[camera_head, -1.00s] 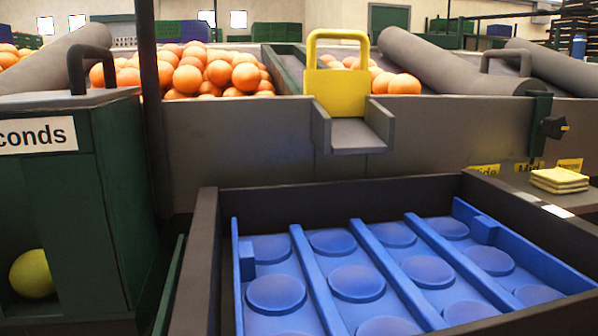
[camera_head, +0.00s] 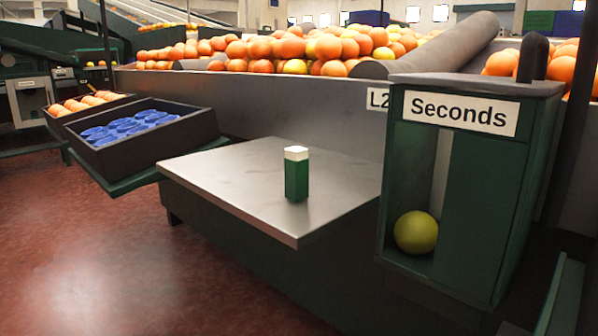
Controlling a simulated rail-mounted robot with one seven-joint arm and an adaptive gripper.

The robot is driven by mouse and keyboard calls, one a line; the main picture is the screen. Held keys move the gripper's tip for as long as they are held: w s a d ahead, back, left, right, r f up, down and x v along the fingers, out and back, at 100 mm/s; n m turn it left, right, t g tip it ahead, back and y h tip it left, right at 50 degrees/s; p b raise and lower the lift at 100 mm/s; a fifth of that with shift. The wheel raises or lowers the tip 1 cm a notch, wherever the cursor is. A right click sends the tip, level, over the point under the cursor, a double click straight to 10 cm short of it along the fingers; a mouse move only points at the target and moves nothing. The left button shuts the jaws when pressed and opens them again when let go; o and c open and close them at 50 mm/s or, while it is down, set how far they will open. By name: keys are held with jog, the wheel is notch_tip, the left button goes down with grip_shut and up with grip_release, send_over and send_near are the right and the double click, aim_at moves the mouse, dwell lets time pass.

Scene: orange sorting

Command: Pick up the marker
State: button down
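A short green marker (camera_head: 296,178) with a white cap stands upright on a bare grey metal table (camera_head: 235,182), near the table's right front part. Nothing touches it. My gripper is not in view, so I cannot see whether it is open or shut.
A green box labelled "Seconds" (camera_head: 452,190) stands right of the table, with a yellow-green fruit (camera_head: 416,232) in its opening. A dark crate with a blue tray (camera_head: 140,146) lies to the left. Oranges (camera_head: 290,50) are heaped behind a grey wall. The table around the marker is clear.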

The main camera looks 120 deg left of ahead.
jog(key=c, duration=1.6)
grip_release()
